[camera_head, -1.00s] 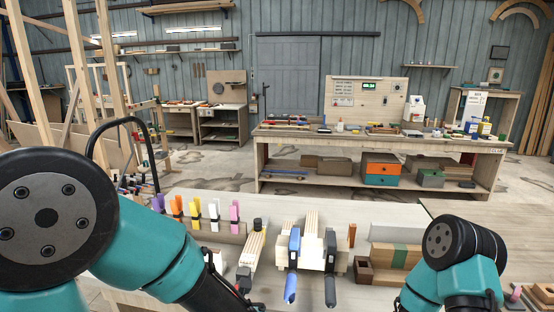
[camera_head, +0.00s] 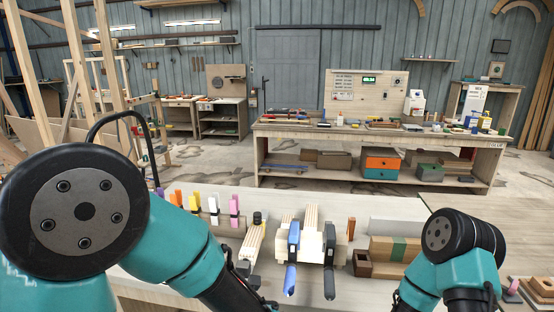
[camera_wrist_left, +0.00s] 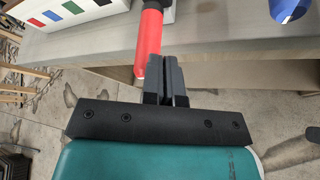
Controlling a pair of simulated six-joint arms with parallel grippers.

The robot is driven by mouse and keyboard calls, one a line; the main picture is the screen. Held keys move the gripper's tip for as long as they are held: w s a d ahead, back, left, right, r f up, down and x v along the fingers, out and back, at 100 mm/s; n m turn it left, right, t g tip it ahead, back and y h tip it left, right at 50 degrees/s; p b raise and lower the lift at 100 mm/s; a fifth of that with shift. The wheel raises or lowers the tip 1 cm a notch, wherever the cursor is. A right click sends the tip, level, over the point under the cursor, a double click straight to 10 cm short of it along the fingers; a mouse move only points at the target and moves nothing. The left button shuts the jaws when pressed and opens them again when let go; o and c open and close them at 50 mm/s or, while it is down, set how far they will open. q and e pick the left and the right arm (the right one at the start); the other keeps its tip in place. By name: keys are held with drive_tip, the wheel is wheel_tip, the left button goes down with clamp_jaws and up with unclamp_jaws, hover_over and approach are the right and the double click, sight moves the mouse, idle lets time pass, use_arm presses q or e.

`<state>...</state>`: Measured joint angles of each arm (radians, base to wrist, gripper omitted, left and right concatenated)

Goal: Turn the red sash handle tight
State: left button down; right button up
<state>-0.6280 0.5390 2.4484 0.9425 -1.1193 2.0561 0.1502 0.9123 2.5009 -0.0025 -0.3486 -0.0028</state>
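The red handle (camera_wrist_left: 149,38) stands near the upper middle of the left wrist view, by the table's front edge. My left gripper (camera_wrist_left: 168,65) has its dark fingers close together, with the tips just right of the handle's lower part. The handle does not show between the fingers, and I cannot tell whether they touch it. In the head view a clamp with a blue handle (camera_head: 291,279) and one with a dark handle (camera_head: 329,279) sit on the pale curved wood (camera_head: 311,218). I cannot make out the red handle there. My right gripper is out of view.
Coloured clamps (camera_head: 234,207) stand in a row behind left. A wooden block with a green band (camera_head: 397,250) lies to the right. In the left wrist view, a blue piece (camera_wrist_left: 290,9) shows at top right and a panel with coloured squares (camera_wrist_left: 72,8) at top left.

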use_arm(q)
drive_tip(key=shift+s+d+r, duration=0.1)
drive_tip(key=shift+d+r, duration=0.05)
drive_tip(key=shift+d, duration=0.1)
idle(0.8)
